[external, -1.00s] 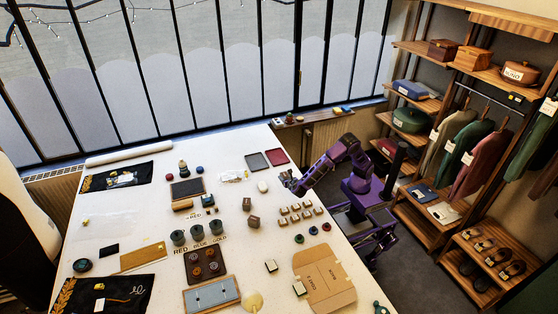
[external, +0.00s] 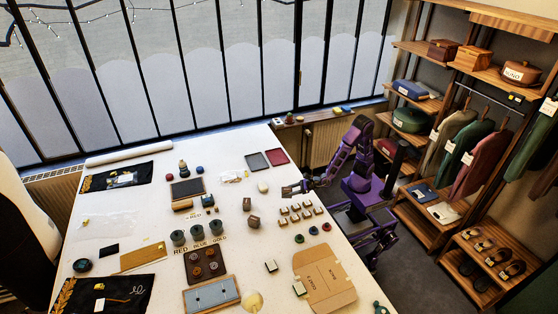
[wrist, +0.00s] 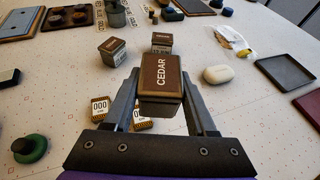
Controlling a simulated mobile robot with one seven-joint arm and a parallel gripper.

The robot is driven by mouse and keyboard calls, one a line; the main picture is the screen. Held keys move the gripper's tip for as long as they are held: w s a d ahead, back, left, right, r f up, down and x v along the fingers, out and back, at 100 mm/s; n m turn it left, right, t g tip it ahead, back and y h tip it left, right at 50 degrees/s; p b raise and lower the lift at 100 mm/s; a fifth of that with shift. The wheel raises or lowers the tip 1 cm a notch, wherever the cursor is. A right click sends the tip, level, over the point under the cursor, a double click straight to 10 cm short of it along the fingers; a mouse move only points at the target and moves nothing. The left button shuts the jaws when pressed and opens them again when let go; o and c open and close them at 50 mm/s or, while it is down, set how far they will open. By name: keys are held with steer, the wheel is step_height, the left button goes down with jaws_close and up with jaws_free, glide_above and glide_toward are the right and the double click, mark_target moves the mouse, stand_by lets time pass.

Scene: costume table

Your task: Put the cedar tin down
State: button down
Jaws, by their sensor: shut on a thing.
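The cedar tin (wrist: 163,78) is a dark brown box with a white CEDAR label on its lid. It sits between the two fingers of my gripper (wrist: 162,95) in the wrist view, lid facing the camera. My gripper is shut on it. In the external view my gripper (external: 290,191) is over the right part of the white table (external: 130,220). The tin is too small to make out there. I cannot tell whether its base touches the table.
Two similar tins (wrist: 112,51) (wrist: 161,40) stand beyond the held one. A white rounded object (wrist: 221,74) and a dark tray (wrist: 283,72) lie to the right. Small boxes labelled 000 (wrist: 99,108) are near the left finger; a green knob (wrist: 29,148) is at left.

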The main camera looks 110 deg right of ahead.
steer(key=shift+w+a+f+n, duration=0.1)
steer(key=shift+a+f+n, duration=0.2)
steer(key=shift+a+f, duration=0.3)
steer(key=w+f+m+h+b, duration=0.15)
steer(key=w+b, duration=0.25)
steer(key=w, duration=1)
steer(key=w+d+r+n+y+b, duration=0.1)
steer(key=w+d+r+n+y, duration=0.2)
steer(key=w+r, duration=0.6)
steer(key=n+y+b, duration=0.2)
steer(key=n+y, duration=0.5)
steer(key=y, duration=0.2)
glide_above(242, 192)
step_height(242, 192, down, 7)
steer(key=shift+h, duration=0.25)
steer(key=f, duration=0.3)
steer(key=f+b, duration=0.1)
steer(key=f, duration=0.5)
steer(key=shift+d+f, duration=0.25)
steer(key=shift+f, duration=0.05)
steer(key=shift+w+f+b, duration=0.1)
steer(key=shift+f+b, duration=0.1)
steer(key=shift+b, duration=0.25)
